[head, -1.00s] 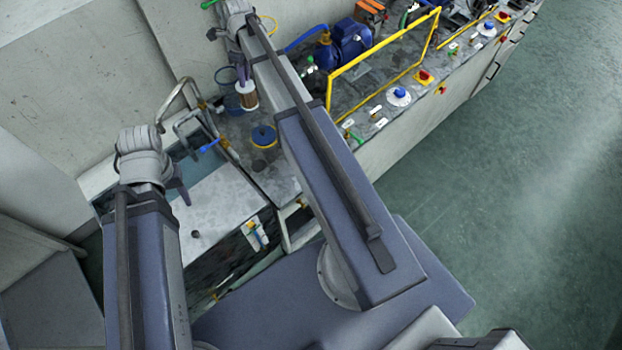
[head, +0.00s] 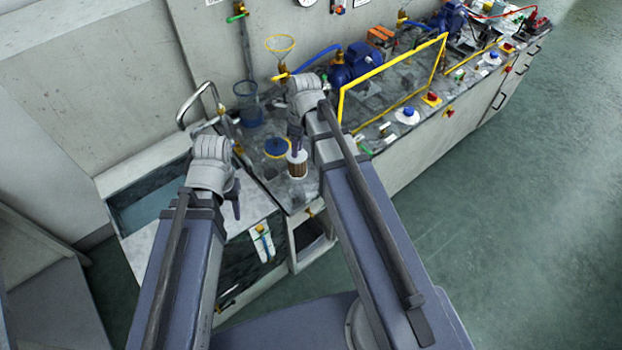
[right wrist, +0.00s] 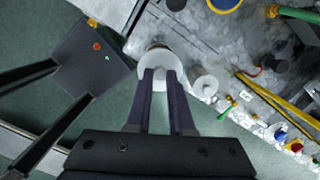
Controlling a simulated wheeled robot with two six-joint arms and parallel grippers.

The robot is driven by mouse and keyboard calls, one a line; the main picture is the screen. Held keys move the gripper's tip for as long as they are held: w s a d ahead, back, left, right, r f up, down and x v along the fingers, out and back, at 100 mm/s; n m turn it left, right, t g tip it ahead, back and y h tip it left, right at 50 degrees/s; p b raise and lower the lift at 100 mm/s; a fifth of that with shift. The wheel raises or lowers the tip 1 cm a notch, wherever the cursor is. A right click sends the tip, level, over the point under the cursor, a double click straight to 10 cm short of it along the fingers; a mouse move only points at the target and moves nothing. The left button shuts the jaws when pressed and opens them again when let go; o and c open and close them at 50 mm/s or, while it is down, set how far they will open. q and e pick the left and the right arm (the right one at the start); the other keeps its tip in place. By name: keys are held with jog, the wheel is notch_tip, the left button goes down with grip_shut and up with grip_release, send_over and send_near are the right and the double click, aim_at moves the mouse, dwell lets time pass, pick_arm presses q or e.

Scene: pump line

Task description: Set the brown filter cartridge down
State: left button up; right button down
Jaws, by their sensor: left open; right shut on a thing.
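The brown filter cartridge (head: 298,169) has a white top and a pleated brown side. It is upright in the jaws of my right gripper (head: 296,149), near the front of the grey worktop. In the right wrist view my right gripper (right wrist: 160,75) is shut on its round white end (right wrist: 146,72). I cannot tell whether its bottom touches the worktop. My left gripper (head: 235,205) is open and empty over the sink-side surface, left of the cartridge.
A blue disc with a yellow rim (head: 277,147) lies just behind the cartridge. A blue bowl (head: 250,115) stands near the wall. A yellow frame (head: 395,75) and blue pump (head: 362,57) are to the right. A grey-white cylinder (right wrist: 204,84) stands close by in the wrist view.

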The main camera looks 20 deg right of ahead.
aim_at(298, 168)
jog(key=shift+f+b, duration=4.85)
jog(key=shift+f, duration=0.2)
jog(key=shift+r, duration=0.15)
jog(key=c, duration=0.8)
grip_release()
